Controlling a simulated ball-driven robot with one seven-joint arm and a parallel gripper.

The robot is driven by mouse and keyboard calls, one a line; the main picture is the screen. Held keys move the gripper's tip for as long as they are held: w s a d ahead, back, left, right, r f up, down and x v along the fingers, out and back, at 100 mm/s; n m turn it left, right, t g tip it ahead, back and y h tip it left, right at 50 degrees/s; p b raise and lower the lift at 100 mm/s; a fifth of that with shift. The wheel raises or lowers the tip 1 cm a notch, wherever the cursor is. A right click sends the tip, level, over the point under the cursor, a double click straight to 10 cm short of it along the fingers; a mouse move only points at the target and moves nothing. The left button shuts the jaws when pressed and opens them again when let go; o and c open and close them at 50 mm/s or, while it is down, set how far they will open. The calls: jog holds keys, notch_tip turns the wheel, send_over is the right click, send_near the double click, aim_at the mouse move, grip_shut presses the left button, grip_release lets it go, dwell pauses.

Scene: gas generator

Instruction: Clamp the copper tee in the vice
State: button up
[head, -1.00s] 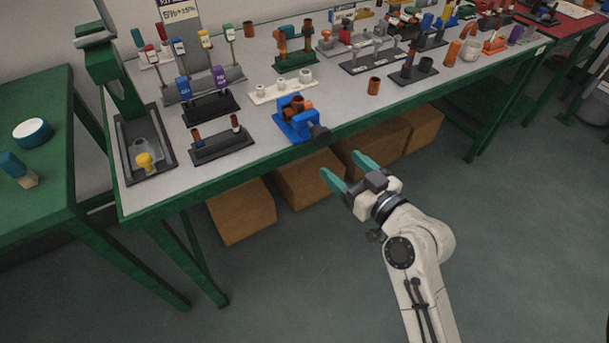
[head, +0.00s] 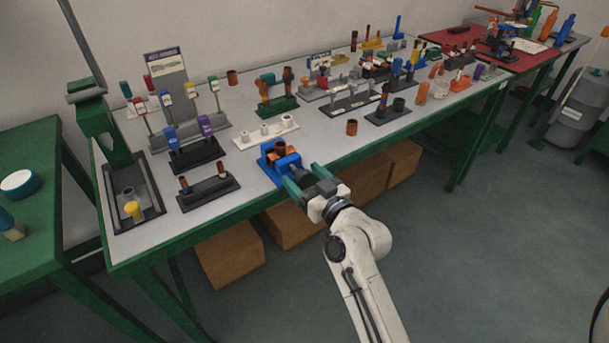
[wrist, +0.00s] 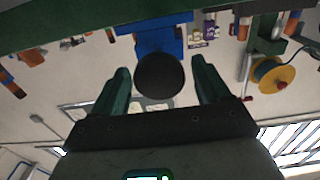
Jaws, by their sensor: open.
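The blue vice (head: 268,160) stands at the front edge of the grey bench top. The copper tee (head: 281,148) sits at the top of the vice, between its jaws as far as I can see. My gripper (head: 304,177) is at the vice's front, with its two green fingers apart. In the wrist view the vice's dark round handle end (wrist: 160,75) lies between the open fingers of my gripper (wrist: 160,85), with gaps on both sides. The blue vice body (wrist: 158,38) shows behind it. The tee cannot be made out in the wrist view.
A white rack (head: 264,134) stands behind the vice, and a dark stand (head: 208,190) lies to its left. A loose copper piece (head: 351,127) stands to the right. Cardboard boxes (head: 230,255) sit under the bench. The floor in front is clear.

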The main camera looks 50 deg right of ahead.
jog(key=shift+w, duration=0.1)
jog(key=shift+c, duration=0.4)
jog(key=c, duration=0.9)
jog(key=shift+m, duration=0.3)
jog(key=m+p, duration=0.2)
jog(key=m, duration=0.2)
jog(key=shift+r+m+p, duration=0.1)
jog(key=shift+m+p, duration=0.2)
jog(key=shift+p, duration=0.05)
jog(key=m+p, duration=0.1)
jog(key=m, duration=0.2)
jog(key=m+p, duration=0.1)
jog(key=m, duration=0.2)
jog(key=shift+d+f+p, duration=0.2)
jog(key=shift+p, duration=0.1)
jog(key=shift+m, duration=0.3)
jog(key=o, duration=1)
